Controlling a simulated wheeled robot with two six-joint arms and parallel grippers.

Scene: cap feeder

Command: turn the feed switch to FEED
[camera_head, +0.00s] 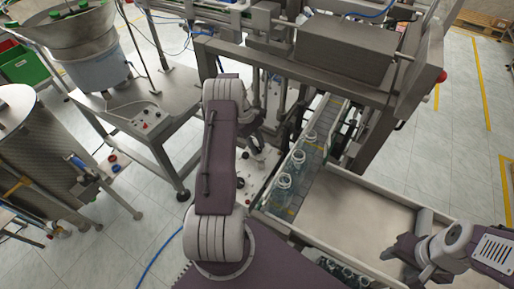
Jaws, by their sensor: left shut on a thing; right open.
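My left gripper (254,140) points down just right of my raised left arm, over a pale panel (258,165) with small red and dark controls beside the conveyor. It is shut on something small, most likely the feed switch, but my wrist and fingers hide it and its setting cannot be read. A second control box (150,119) with red and dark knobs sits on the feeder's table, apart from both grippers. The cap feeder bowl (68,22), with green caps, stands at upper left. My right gripper (408,262) is open and empty over the tray at lower right.
A conveyor (314,165) carries several clear bottles (283,181). A wide metal tray (360,205) lies right of it, with more bottles at its lower left. A steel machine frame (345,50) blocks the back. A steel drum (38,140) stands left. Floor between is clear.

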